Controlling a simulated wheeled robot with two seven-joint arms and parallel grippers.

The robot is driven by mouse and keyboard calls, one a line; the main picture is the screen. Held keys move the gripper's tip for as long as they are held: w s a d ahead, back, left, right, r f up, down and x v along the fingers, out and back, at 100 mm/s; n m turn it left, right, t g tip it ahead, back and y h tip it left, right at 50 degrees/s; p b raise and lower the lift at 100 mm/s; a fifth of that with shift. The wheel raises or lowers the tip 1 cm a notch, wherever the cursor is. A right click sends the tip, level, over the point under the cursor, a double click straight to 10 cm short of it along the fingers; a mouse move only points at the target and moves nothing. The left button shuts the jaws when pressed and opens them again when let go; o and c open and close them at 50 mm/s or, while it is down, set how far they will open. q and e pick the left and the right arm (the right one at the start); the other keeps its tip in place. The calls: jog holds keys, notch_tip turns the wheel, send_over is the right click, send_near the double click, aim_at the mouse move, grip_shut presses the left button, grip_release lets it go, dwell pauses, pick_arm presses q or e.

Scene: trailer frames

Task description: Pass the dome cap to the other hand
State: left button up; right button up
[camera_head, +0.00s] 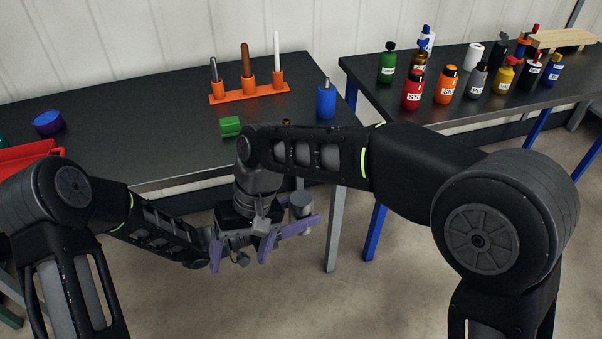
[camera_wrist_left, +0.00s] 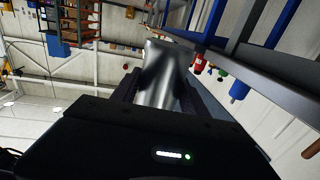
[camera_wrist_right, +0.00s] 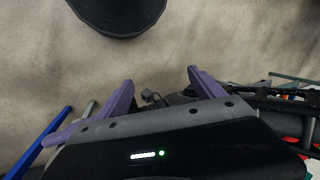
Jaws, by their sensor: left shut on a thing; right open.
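The dome cap (camera_head: 300,202) is a grey metallic piece, seen small in the head view beside the purple fingers. In the left wrist view the dome cap (camera_wrist_left: 165,78) is large, shiny and flared towards its far end. My left gripper (camera_head: 298,226) is shut on it, in front of the table edge and above the floor. My right gripper (camera_head: 241,254) is open, just left of the left gripper, its purple fingers apart. In the right wrist view, the right gripper (camera_wrist_right: 160,88) has no cap between its fingers. The two grippers overlap in the head view, so their exact gap is unclear.
The left dark table (camera_head: 130,110) holds an orange rack (camera_head: 250,92) with upright tools, a blue bottle (camera_head: 326,102), a green block (camera_head: 230,126), a purple round part (camera_head: 48,123) and a red bin (camera_head: 30,156). Several bottles stand on the right table (camera_head: 370,87). Floor below is open.

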pick_arm(q)
jog(key=shift+r, duration=0.1)
pick_arm(e)
notch_tip(320, 180, up, 4)
pick_arm(q)
jog(key=shift+s, duration=0.1)
pick_arm(e)
jog(key=t+h, duration=0.2)
jog(key=h, duration=0.1)
send_near(301, 212)
jog(key=shift+w+f, duration=0.35)
jog(key=shift+w, duration=0.25)
jog(key=shift+w+f, duration=0.4)
jog(key=shift+w, duration=0.25)
jog(key=shift+f, duration=0.2)
notch_tip(301, 212, down, 12)
jog(key=shift+r, duration=0.15)
jog(key=c, duration=1.5)
pick_arm(q)
jog(key=o, duration=1.6)
jog(key=shift+c, duration=0.2)
pick_arm(e)
jog(key=shift+c, duration=0.3)
